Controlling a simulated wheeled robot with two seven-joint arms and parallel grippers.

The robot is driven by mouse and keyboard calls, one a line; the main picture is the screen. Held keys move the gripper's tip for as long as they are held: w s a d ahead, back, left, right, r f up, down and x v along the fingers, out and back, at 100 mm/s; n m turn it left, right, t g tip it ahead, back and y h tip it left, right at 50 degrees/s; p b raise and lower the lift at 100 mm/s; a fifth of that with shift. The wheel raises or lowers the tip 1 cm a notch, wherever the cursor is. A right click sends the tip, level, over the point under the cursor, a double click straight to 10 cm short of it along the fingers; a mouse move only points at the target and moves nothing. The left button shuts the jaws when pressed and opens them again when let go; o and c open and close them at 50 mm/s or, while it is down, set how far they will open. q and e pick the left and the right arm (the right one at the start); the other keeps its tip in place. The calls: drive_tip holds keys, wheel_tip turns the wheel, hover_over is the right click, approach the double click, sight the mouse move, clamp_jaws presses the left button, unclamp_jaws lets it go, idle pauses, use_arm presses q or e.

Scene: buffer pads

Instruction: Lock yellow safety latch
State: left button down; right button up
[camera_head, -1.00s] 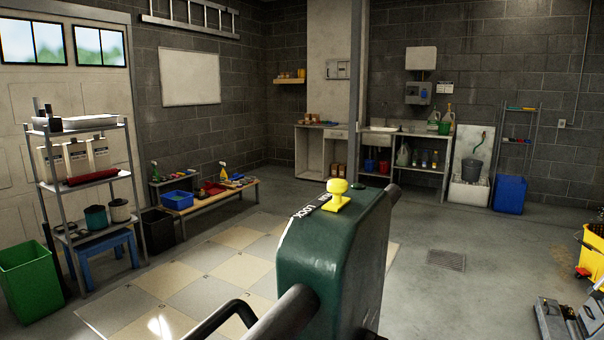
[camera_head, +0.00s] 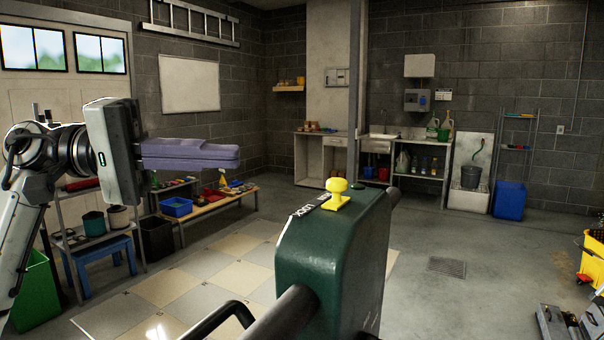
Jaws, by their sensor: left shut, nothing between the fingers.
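The yellow safety latch (camera_head: 337,193) is a knob on a flat yellow base, on top of a dark green machine housing (camera_head: 325,250) in the centre of the head view. A black label reading LOCK (camera_head: 305,209) lies on the housing just left of the latch. My left gripper (camera_head: 238,158) is raised at the left, its purple-grey fingers pointing right and closed together with nothing between them. It is apart from the latch, to its left and higher in the picture. My right gripper is not in view.
Black handle bars (camera_head: 275,318) stick out from the housing at lower left. A bench with blue bin (camera_head: 177,207) and a metal shelf stand behind my left arm. A yellow mop bucket (camera_head: 594,254) stands at the right edge. Open floor lies right of the housing.

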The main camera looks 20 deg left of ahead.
sight(337, 191)
use_arm(q)
drive_tip(key=shift+d, duration=0.1)
